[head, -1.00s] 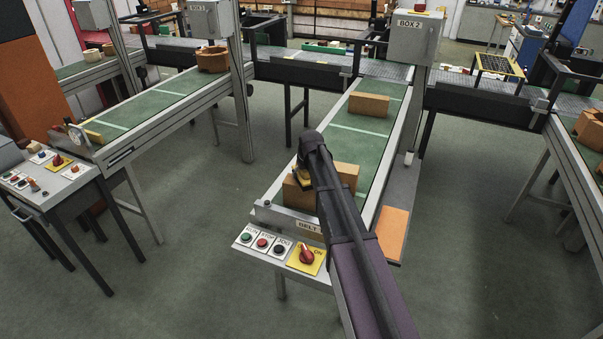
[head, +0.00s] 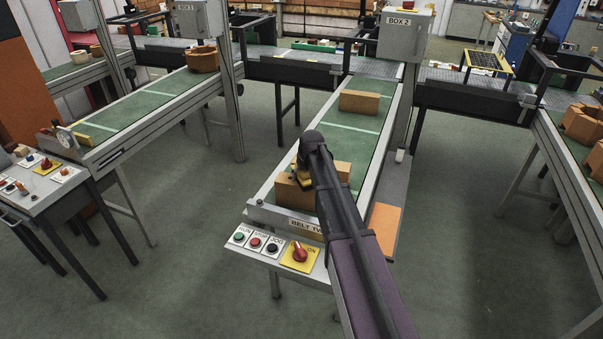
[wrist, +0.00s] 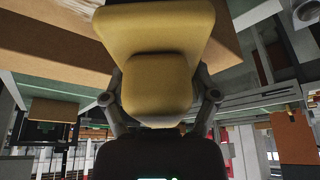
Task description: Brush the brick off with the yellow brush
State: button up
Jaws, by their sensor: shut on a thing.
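The tan brick (head: 290,193) lies on the near end of the middle green belt, partly covered by my arm. In the wrist view the brick (wrist: 50,40) fills the upper left, with a pale streaked patch at the top edge. My gripper (wrist: 160,98) is shut on the yellow brush (wrist: 158,35), its fingers at both sides of it. In the head view only a small yellow bit of the brush (head: 303,183) shows at the brick, below my wrist. Whether its bristles touch the brick is hidden.
A second brick (head: 359,101) lies farther up the belt (head: 352,125). A panel with buttons and a red switch (head: 299,255) stands at the belt's near end. An orange board (head: 384,229) lies to the right. More belts run left and right, with open floor between.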

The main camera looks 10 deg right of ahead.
jog(key=shift+s+d, duration=0.3)
jog(key=shift+d, duration=0.35)
jog(key=shift+s+d, duration=0.3)
jog(key=shift+d, duration=0.3)
jog(key=shift+s+d, duration=0.4)
jog(key=shift+d, duration=0.35)
jog(key=shift+s+d, duration=0.4)
jog(key=shift+d, duration=0.3)
jog(key=shift+d, duration=0.1)
jog(key=shift+s+d, duration=0.35)
jog(key=shift+d, duration=0.35)
jog(key=shift+s+d, duration=0.35)
jog(key=shift+d, duration=0.3)
jog(key=shift+r, duration=0.15)
notch_tip(320, 180, up, 6)
jog(key=p, duration=0.6)
